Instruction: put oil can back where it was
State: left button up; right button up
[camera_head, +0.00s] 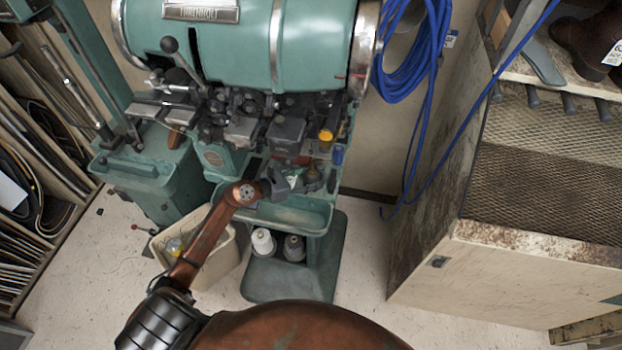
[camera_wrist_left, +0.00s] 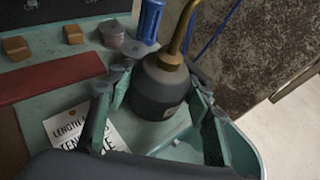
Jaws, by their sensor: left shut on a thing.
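The oil can (camera_wrist_left: 160,92) is a dark grey rounded can with a brass spout, seen upright or nearly so in the left wrist view. My left gripper (camera_wrist_left: 161,78) has one finger on each side of its body and is shut on it. The can is at the green machine's tray (camera_wrist_left: 175,139); whether its base touches the tray I cannot tell. In the head view my left gripper (camera_head: 293,186) is over the tray (camera_head: 300,216) below the machine head, and the can is small and hard to make out there. My right gripper is not in view.
A printed card (camera_wrist_left: 83,132) lies on the tray beside the left finger. A blue-handled tool (camera_wrist_left: 150,20) stands behind the can. Thread cones (camera_head: 263,242) sit below the tray. A bin (camera_head: 215,256) stands left, a mesh-topped cabinet (camera_head: 540,260) right.

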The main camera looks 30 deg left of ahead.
pick_arm(q)
jog(key=shift+f, duration=0.1)
jog(key=o, duration=1)
jog(key=shift+o, duration=0.2)
jog(key=shift+a+r, duration=0.1)
jog(key=shift+r, duration=0.1)
jog(key=v, duration=1.2)
jog(key=shift+f+p, duration=0.15)
jog(key=shift+p, duration=0.25)
